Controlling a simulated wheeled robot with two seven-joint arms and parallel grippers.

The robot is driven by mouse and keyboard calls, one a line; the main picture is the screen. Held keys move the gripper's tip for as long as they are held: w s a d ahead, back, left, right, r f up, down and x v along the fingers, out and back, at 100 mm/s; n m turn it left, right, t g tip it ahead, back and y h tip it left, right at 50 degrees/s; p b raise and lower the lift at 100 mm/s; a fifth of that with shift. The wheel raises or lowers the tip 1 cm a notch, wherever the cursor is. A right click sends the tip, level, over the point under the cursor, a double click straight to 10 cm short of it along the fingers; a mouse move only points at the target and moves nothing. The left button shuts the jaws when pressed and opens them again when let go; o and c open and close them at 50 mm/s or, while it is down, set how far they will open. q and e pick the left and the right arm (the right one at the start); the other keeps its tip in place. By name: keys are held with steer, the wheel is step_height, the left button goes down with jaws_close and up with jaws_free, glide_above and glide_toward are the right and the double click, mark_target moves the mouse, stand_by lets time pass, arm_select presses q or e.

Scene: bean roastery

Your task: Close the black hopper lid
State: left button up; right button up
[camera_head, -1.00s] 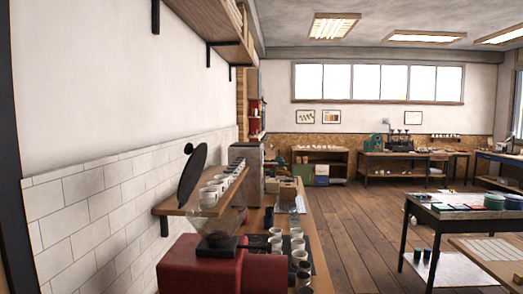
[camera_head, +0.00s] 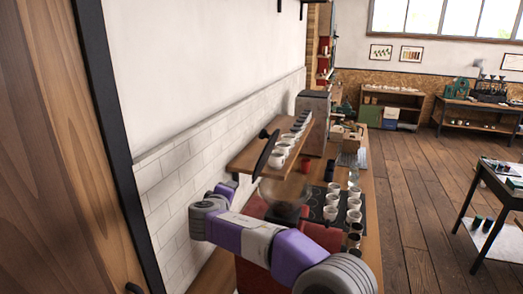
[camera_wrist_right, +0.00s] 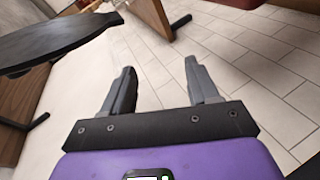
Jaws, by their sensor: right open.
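The black hopper lid (camera_head: 264,152) stands tipped up on edge, its round knob towards the wall, above the clear hopper (camera_head: 284,197) on the red grinder (camera_head: 252,226). My right arm crosses in front of the grinder and reaches left towards the tiled wall. Its gripper (camera_wrist_right: 160,84) is open and empty in the right wrist view. A dark, flat disc that looks like the lid (camera_wrist_right: 58,40) lies to the upper left there, apart from the fingers. My left gripper is out of view.
A wooden wall shelf (camera_head: 250,160) with white cups (camera_head: 277,159) runs behind the lid. More cups (camera_head: 331,205) stand on a dark mat on the counter to the right. The tiled wall (camera_head: 178,185) bounds the left side. Open floor lies right of the counter.

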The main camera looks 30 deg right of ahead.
mark_target(261, 136)
steer(key=s+d+r+m+h+p, duration=0.1)
steer(key=s+d+r+m+h, duration=0.15)
steer(key=r, duration=0.55)
steer(key=s+d+r+m+h+p, duration=0.1)
steer(key=d+r+h, duration=0.2)
steer(key=r, duration=0.5)
steer(key=shift+y, duration=0.25)
steer(key=p+x, duration=0.2)
steer(key=x, duration=0.5)
steer(key=shift+w+d+p, duration=0.1)
steer(key=shift+d+p, duration=0.2)
steer(key=shift+p, duration=0.1)
steer(key=shift+f, duration=0.1)
steer(key=shift+n, duration=0.25)
jaws_close()
